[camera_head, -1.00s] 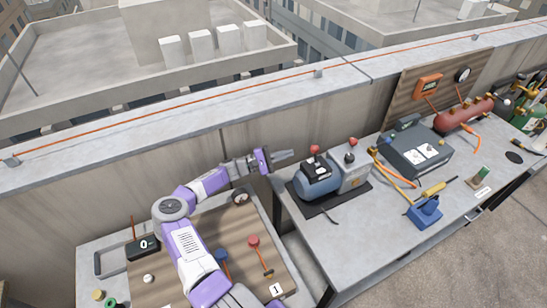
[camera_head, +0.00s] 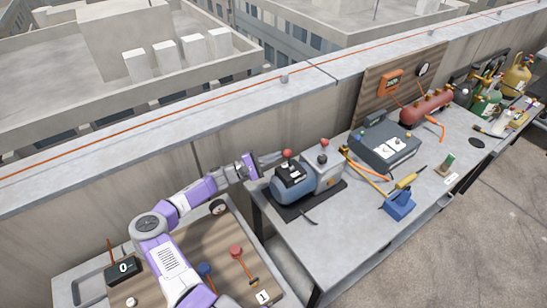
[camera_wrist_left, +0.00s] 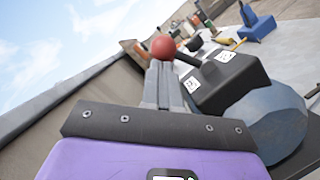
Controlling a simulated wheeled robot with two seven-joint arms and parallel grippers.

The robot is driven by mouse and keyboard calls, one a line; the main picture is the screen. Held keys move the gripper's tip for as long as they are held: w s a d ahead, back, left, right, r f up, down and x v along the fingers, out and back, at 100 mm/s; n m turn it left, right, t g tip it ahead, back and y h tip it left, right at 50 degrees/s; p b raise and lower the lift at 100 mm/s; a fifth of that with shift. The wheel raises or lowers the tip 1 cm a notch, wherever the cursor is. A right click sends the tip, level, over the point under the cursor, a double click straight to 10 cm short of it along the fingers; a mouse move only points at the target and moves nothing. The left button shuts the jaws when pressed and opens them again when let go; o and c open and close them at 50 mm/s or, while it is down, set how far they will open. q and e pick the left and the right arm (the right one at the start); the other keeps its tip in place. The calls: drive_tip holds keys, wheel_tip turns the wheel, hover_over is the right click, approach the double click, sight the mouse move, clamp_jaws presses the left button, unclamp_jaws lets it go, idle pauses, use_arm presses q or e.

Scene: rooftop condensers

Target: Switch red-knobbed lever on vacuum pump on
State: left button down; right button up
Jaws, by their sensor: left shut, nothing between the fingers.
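The vacuum pump (camera_head: 292,187) has a blue rounded body and a black top block with white labels. It sits on a dark mat on the right-hand bench. A red ball knob (camera_head: 287,153) stands at its top; the lever's stem is mostly hidden. My left gripper (camera_head: 280,157) is shut and empty, its fingertips right beside the knob on the left. In the left wrist view the red knob (camera_wrist_left: 164,47) appears just beyond the shut fingertips (camera_wrist_left: 163,64); I cannot tell whether they touch. My right gripper is not in view.
A grey box (camera_head: 328,179) with another red knob (camera_head: 324,142) stands right beside the pump. A grey case (camera_head: 385,145), blue tool (camera_head: 399,206) and red tank (camera_head: 427,107) lie farther right. The parapet wall (camera_head: 215,150) runs behind. The bench front (camera_head: 335,235) is clear.

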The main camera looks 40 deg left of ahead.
sight(284, 152)
use_arm(q)
drive_tip(key=shift+s+d+r+m, duration=0.1)
drive_tip(key=shift+d+r+m, duration=0.15)
drive_tip(key=shift+m, duration=0.45)
drive_tip(key=shift+s+d+r+m+g, duration=0.1)
drive_tip(key=shift+d+r+m+g, duration=0.2)
drive_tip(key=shift+m+g, duration=0.35)
drive_tip(key=m, duration=0.1)
drive_tip(key=d+m+p, duration=0.1)
drive_tip(key=m, duration=0.1)
drive_tip(key=shift+s+r+g, duration=0.15)
drive_tip(key=shift+r+g, duration=0.1)
drive_tip(key=shift+r, duration=0.15)
drive_tip(key=shift+s+d+r+m+g+y, duration=0.1)
drive_tip(key=shift+d+m+g, duration=0.1)
drive_tip(key=shift+d+m, duration=0.45)
drive_tip(key=shift+s+d+r+m+g+y, duration=0.1)
drive_tip(key=shift+s+d+m+g, duration=0.1)
drive_tip(key=shift+m, duration=0.8)
drive_tip(key=shift+s+d+r+m+g+y, duration=0.1)
drive_tip(key=shift+d+m+g, duration=0.1)
drive_tip(key=shift+d+m, duration=0.45)
drive_tip(key=shift+a, duration=0.2)
drive_tip(key=shift+a+r, duration=0.1)
drive_tip(key=shift+a, duration=0.45)
drive_tip(key=a, duration=0.3)
drive_tip(key=shift+s+a+r, duration=0.1)
drive_tip(key=shift+s+r, duration=0.1)
drive_tip(key=shift+s, duration=0.15)
drive_tip(key=v, duration=1)
